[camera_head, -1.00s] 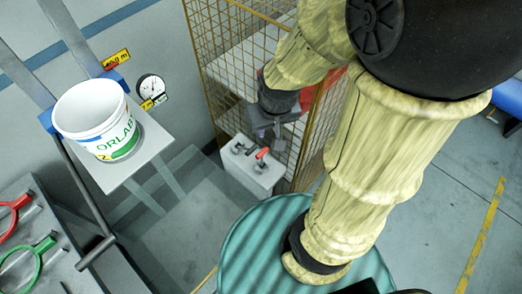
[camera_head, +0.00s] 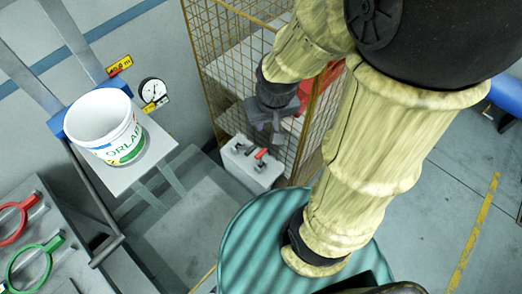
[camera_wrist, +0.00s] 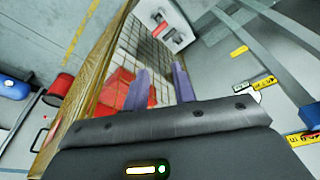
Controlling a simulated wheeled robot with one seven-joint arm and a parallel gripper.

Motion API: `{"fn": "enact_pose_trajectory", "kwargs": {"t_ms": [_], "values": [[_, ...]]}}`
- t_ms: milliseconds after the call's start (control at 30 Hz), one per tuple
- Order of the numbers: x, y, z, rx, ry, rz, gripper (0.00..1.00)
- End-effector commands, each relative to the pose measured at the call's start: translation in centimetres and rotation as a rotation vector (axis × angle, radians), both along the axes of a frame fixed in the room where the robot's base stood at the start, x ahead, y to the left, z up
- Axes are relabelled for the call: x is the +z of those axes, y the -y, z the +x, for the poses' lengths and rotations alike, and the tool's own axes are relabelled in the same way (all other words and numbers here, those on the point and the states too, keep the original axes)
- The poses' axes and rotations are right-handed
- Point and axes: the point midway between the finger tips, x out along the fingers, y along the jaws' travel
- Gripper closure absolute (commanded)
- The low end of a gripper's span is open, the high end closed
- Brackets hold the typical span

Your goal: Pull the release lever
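Several handles show, and I cannot tell for sure which is the release lever. A white box (camera_head: 241,168) by the mesh cage carries a red handle (camera_head: 261,154) and a dark handle (camera_head: 240,149). In the wrist view the white box (camera_wrist: 174,37) is at the top, beyond my fingers, with the red handle (camera_wrist: 158,18) on it. A grey bar with a crosswise grip (camera_head: 106,251) hangs below the bucket shelf at the left. My gripper (camera_head: 263,134) is above and behind the white box in the head view. In the wrist view its fingers (camera_wrist: 160,83) are apart and empty.
A wire mesh cage (camera_head: 225,65) stands close beside my gripper. A white bucket (camera_head: 104,122) sits on a shelf (camera_head: 145,163) at the left, near a gauge (camera_head: 153,92). A red ring handle (camera_head: 17,221) and green ring handle (camera_head: 33,262) are at lower left.

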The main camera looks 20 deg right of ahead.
Motion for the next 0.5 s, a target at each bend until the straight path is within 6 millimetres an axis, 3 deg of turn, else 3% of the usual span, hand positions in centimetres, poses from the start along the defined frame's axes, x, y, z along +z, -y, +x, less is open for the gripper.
{"fn": "enact_pose_trajectory", "kwargs": {"t_ms": [133, 267, 500], "values": [[0.0, 0.0, 0.0, 0.0, 0.0, 0.0, 0.75], [-0.8, 0.0, 0.0, 0.0, 0.0, 0.0, 1.0], [-4.3, 0.0, 0.0, 0.0, 0.0, 0.0, 1.0]]}}
